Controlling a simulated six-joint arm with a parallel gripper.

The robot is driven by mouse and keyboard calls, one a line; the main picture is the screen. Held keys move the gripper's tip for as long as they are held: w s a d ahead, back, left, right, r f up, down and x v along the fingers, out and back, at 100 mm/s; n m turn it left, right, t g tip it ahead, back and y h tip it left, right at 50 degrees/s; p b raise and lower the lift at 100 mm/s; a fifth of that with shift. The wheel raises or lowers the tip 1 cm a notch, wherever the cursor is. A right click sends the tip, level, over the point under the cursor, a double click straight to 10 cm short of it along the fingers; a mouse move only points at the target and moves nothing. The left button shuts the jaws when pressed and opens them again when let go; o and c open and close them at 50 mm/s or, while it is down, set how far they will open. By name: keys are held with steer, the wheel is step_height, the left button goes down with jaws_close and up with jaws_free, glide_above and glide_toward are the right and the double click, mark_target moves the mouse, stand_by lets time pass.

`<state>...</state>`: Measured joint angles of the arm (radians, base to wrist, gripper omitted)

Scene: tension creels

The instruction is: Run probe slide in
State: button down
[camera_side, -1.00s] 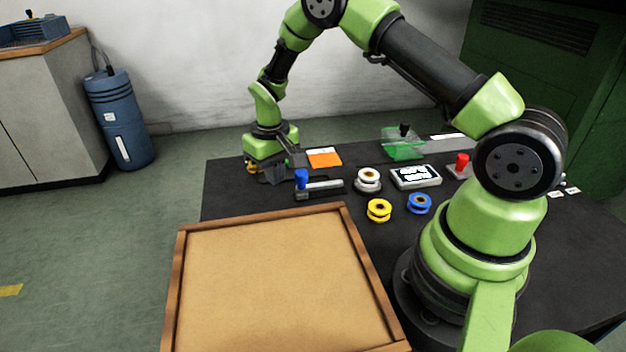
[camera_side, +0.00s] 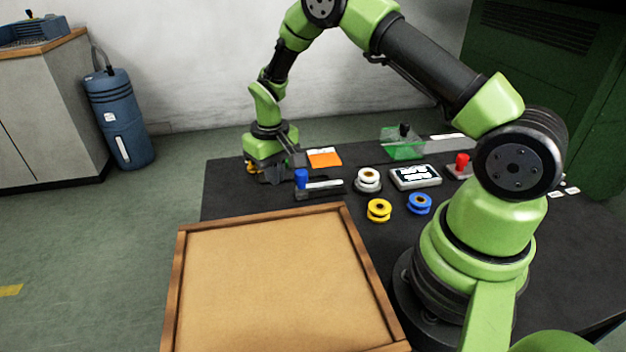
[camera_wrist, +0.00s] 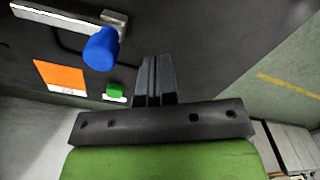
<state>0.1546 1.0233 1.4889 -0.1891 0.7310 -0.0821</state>
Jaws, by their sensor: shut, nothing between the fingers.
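The probe slide is a grey rail (camera_side: 322,184) with a blue knob (camera_side: 301,176) at its left end, lying on the black table. In the wrist view the blue knob (camera_wrist: 101,48) sits at the end of the metal rail (camera_wrist: 66,14), up and left of my fingers. My gripper (camera_wrist: 153,62) is shut and empty, its two fingers together. In the side view my gripper (camera_side: 272,178) is low over the table's far left part, just left of the blue knob and apart from it in the wrist view.
An orange and white card (camera_side: 324,158) lies behind the slide. To the right are a white spool (camera_side: 368,180), a yellow spool (camera_side: 379,210), a blue spool (camera_side: 419,203), a display box (camera_side: 415,177), a green clear box (camera_side: 402,150) and a red knob (camera_side: 461,164). A wooden tray (camera_side: 280,280) is in front, empty.

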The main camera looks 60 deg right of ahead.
mark_target(296, 172)
steer(key=shift+s+d, duration=2.05)
steer(key=shift+d, duration=0.05)
steer(key=shift+w+a, duration=0.55)
steer(key=shift+r, duration=3.5)
